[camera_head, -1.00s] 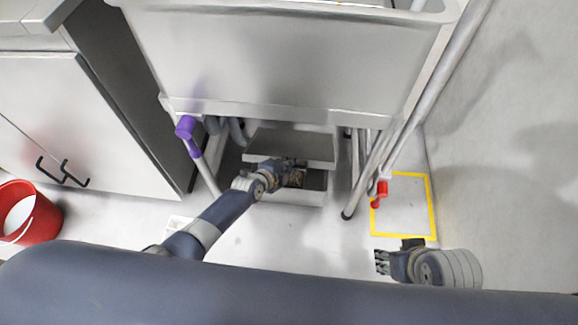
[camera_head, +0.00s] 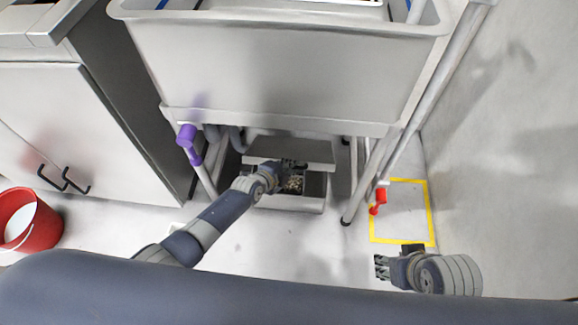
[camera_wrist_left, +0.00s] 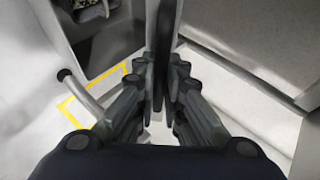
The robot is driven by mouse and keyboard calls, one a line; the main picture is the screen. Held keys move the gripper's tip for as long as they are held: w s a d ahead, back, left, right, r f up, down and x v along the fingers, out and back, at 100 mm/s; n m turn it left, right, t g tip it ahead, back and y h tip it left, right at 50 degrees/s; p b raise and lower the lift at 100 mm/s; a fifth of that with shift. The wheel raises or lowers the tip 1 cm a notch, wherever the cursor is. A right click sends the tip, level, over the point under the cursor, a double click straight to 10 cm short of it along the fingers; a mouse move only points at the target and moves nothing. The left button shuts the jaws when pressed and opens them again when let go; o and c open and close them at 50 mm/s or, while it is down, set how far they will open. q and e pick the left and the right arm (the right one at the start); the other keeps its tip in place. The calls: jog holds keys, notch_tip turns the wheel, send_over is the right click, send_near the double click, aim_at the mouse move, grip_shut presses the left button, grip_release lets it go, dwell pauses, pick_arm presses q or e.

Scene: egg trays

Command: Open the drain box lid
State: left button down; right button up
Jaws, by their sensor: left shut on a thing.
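The drain box (camera_head: 290,203) sits on the floor under the sink, a grey box with its top partly uncovered and loose debris showing inside. Its grey lid (camera_head: 305,150) is tilted up at the back of the box. My left gripper (camera_head: 291,165) is at the lid's near edge, over the opening. In the left wrist view, my left gripper (camera_wrist_left: 161,85) is shut on the lid (camera_wrist_left: 163,40), a thin dark plate seen edge-on between the fingers. The debris shows at the upper left there. My right gripper (camera_head: 382,267) is low on the right, away from the box; its finger gap is unclear.
The sink basin (camera_head: 270,75) overhangs the box. Sink legs (camera_head: 362,190) stand on the right, and a purple-handled pipe (camera_head: 188,140) on the left. A red valve (camera_head: 378,200) is near yellow floor tape (camera_head: 431,215). A red bucket (camera_head: 40,230) is far left.

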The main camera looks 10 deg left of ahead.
pick_arm(q)
jog(key=c, duration=1.7)
grip_release()
jog(key=shift+s, duration=0.1)
jog(key=v, duration=1.1)
jog(key=shift+s+a+r, duration=0.2)
jog(key=shift+a+r, duration=0.05)
jog(key=shift+r, duration=0.1)
